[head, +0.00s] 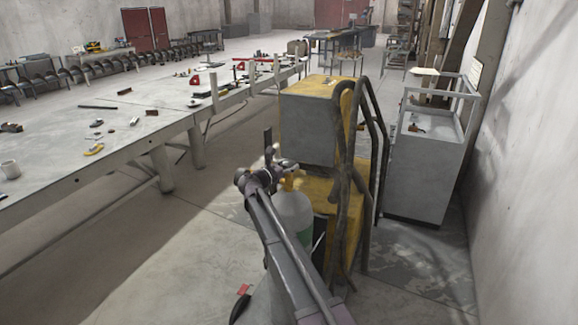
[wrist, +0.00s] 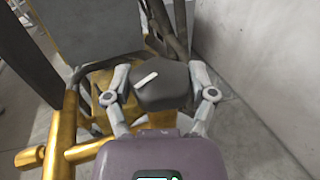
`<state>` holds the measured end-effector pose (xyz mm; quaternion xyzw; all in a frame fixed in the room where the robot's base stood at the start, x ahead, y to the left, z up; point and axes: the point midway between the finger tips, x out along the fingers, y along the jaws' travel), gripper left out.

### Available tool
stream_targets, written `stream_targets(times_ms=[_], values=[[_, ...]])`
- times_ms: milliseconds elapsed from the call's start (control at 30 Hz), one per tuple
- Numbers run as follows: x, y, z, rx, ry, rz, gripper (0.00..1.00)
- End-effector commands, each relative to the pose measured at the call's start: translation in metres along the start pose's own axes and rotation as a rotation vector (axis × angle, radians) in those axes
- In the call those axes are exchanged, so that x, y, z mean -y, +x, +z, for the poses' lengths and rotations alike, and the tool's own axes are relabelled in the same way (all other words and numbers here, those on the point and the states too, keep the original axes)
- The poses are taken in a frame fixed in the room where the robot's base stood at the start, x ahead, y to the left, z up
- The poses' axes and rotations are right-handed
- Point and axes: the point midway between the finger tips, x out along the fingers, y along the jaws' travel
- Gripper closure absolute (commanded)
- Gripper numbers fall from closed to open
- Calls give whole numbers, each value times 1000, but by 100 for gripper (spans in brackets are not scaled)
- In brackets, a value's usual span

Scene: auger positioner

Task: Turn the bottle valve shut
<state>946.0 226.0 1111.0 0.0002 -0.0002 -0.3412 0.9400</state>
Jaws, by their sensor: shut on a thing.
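The bottle valve (wrist: 170,94) is a dark grey faceted knob with a white bar mark on top, seen in the middle of the wrist view. The mark slants up to the right. My gripper (wrist: 161,80) has one finger on each side of the knob and is shut on it. In the head view, the gas bottle (head: 293,214) is pale with a green band and stands upright beside the yellow and grey machine. My gripper (head: 284,166) is at the bottle's top, where my arm hides part of the bottle and most of the valve.
The welding machine (head: 307,125) with dark hoses (head: 345,180) stands close to the bottle. Yellow pipes (wrist: 62,135) run left of the valve in the wrist view. A grey cabinet (head: 425,175) and a concrete wall are right.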

Motion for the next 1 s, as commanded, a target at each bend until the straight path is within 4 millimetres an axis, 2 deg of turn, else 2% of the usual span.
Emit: stream_targets(times_ms=[33, 400, 1000], values=[[-5, 3, 1, 2, -2, -36, 75], [-3, 2, 1, 3, -1, -257, 75], [0, 2, 1, 2, -1, -320, 75]])
